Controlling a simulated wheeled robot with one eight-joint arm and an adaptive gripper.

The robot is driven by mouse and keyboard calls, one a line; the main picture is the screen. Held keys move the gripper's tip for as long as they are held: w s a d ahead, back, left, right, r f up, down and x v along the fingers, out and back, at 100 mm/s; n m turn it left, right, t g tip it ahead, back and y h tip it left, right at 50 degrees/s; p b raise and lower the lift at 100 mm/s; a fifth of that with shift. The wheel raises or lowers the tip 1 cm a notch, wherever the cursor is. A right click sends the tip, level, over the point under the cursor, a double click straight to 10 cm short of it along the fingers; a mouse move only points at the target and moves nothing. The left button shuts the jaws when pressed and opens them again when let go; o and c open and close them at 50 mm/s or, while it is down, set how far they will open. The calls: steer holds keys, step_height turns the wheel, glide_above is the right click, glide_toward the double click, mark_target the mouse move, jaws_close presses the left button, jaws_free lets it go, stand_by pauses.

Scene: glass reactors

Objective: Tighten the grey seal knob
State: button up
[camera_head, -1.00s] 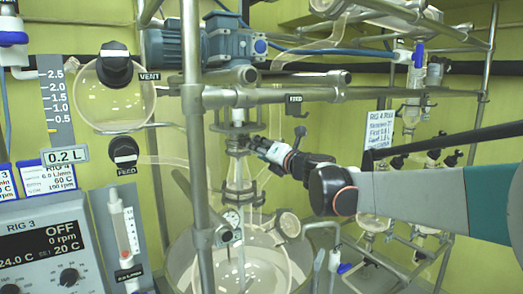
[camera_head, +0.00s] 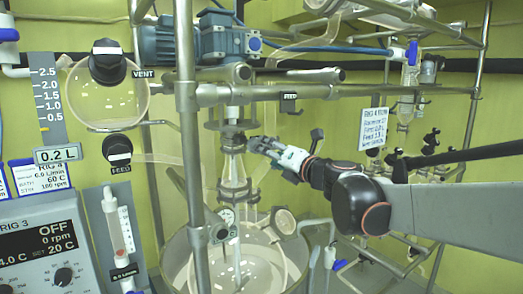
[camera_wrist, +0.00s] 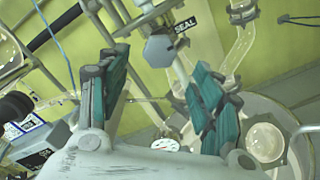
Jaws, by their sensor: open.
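The grey seal knob (camera_wrist: 160,50) is a faceted, hexagon-like piece in the wrist view, beside a black SEAL label (camera_wrist: 182,43). My gripper (camera_wrist: 158,66) is open, with one teal-padded finger on each side below the knob. The knob lies in line with the gap between the fingertips, and no finger is seen closed on it. In the head view, my gripper (camera_head: 256,144) is just right of the glass neck under the stirrer drive. The knob cannot be made out there.
Metal frame poles (camera_head: 186,130) stand left of my gripper, and a horizontal bar (camera_head: 290,92) runs above it. A glass vessel (camera_head: 234,178) and a large round bath (camera_head: 180,262) are below. The rig 3 control box (camera_head: 40,245) is at the lower left.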

steer(key=shift+v, duration=2.05)
